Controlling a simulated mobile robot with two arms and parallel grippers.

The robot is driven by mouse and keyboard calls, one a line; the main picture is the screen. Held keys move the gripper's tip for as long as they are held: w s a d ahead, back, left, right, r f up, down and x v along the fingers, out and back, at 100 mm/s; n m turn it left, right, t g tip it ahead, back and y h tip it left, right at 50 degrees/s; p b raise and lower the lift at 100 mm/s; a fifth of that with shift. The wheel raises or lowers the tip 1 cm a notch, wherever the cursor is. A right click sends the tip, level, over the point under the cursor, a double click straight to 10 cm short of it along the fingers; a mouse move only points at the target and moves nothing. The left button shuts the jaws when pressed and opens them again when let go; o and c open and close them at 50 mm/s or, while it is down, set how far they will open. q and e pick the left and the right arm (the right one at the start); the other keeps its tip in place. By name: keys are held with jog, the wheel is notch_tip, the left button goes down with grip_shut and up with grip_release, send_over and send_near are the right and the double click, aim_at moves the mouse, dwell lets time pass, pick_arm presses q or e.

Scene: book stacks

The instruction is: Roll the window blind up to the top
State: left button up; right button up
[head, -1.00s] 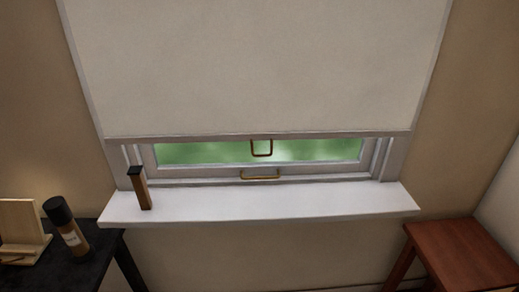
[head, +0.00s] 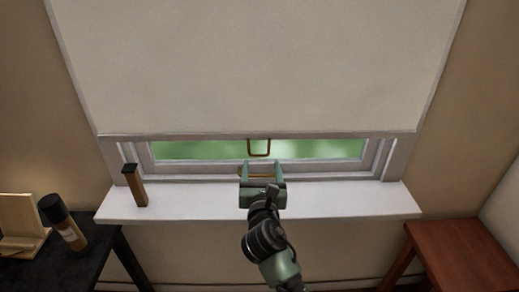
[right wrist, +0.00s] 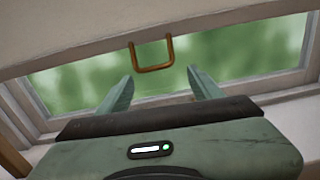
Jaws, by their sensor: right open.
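The cream window blind (head: 258,70) hangs down over most of the window, and its bottom bar (head: 190,136) is just above a strip of green glass. A brass pull loop (head: 259,148) hangs from the middle of the bar; it also shows in the right wrist view (right wrist: 153,66). My right gripper (head: 261,168) is open and empty, just below and in front of the loop, its two fingers pointing toward it. In the right wrist view the loop is beyond and between the fingertips (right wrist: 161,88), apart from them. My left gripper is not in view.
A white sill (head: 330,201) runs under the window, with a dark-topped brown block (head: 135,187) upright at its left. A black table (head: 92,262) holds a bottle (head: 62,222) and a wooden stand (head: 17,222). A red-brown stool (head: 465,255) stands right.

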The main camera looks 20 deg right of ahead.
aim_at(260, 155)
jog(key=shift+n, duration=0.3)
jog(key=x, duration=0.8)
jog(key=shift+a+r, duration=0.2)
jog(key=shift+r, duration=0.15)
grip_shut()
jog(key=shift+r+p, duration=0.1)
jog(key=shift+p, duration=0.2)
